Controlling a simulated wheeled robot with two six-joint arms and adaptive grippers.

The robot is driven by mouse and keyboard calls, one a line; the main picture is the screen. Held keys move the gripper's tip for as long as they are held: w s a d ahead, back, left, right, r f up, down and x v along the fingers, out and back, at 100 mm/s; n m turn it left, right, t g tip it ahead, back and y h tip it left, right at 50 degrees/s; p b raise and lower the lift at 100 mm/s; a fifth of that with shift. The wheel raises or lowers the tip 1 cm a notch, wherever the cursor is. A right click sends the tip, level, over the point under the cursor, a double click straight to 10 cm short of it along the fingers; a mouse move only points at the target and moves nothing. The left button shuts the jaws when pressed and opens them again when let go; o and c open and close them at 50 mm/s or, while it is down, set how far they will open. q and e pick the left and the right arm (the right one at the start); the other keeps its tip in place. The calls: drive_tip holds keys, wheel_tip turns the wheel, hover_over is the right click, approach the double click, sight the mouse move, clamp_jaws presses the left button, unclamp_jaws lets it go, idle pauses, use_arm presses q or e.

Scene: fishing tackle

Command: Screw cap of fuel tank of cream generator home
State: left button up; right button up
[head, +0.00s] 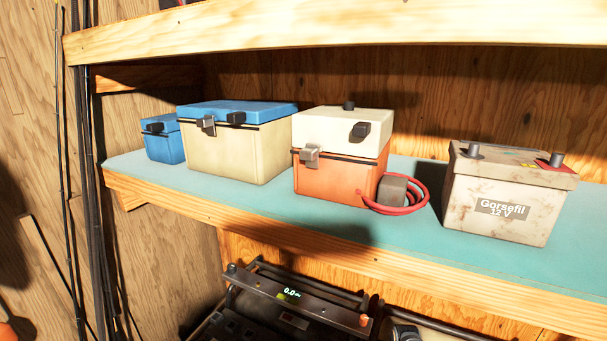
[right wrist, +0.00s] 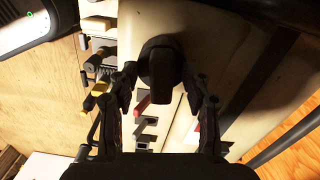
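In the right wrist view, a dark cap with a raised grip (right wrist: 160,65) sits on a cream surface (right wrist: 205,32). My right gripper (right wrist: 160,75) has its two fingers on either side of the cap, with the fingertips close to its edges. I cannot tell whether they touch or press on it, and the cap's threads and seat are hidden. The head view shows neither gripper and no cream generator that I can make out. My left gripper is not in view.
The head view shows a teal-topped shelf (head: 400,232) with a small blue box (head: 163,140), a blue-lidded cream box (head: 235,150), an orange box with a cream lid (head: 335,172), a red cable (head: 420,200) and a battery (head: 505,195). A dark device with a lit display (head: 292,293) is below.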

drive_tip(key=shift+d+r, duration=0.1)
wheel_tip(320, 180, up, 5)
drive_tip(key=p, duration=0.5)
drive_tip(key=shift+r, duration=0.1)
drive_tip(key=shift+f, duration=0.2)
